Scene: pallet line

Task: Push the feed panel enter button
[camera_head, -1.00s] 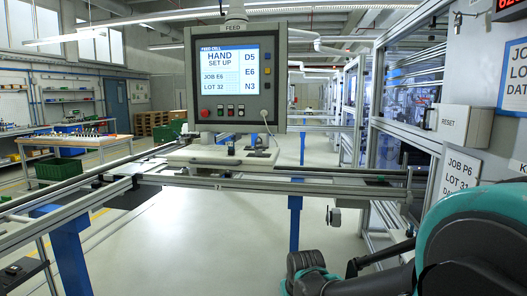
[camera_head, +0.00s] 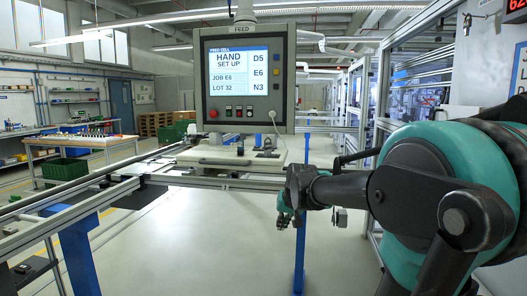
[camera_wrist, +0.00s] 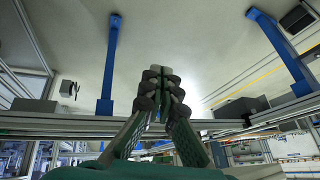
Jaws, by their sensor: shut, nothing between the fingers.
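The feed panel (camera_head: 297,75) is a grey monitor box labelled FEED, upright in the middle of the head view. Its lit screen (camera_head: 239,72) reads HAND SET UP, with D5, E6 and N3 at right. In the wrist view my gripper's fingers (camera_wrist: 160,84) are together and empty.
A pale shelf (camera_head: 225,157) with small devices juts out under the panel. Aluminium rails (camera_head: 215,183) cross below it, and a blue post (camera_head: 303,230) stands by my gripper. A machine frame (camera_head: 427,70) is at right. A workbench (camera_head: 80,143) stands far left.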

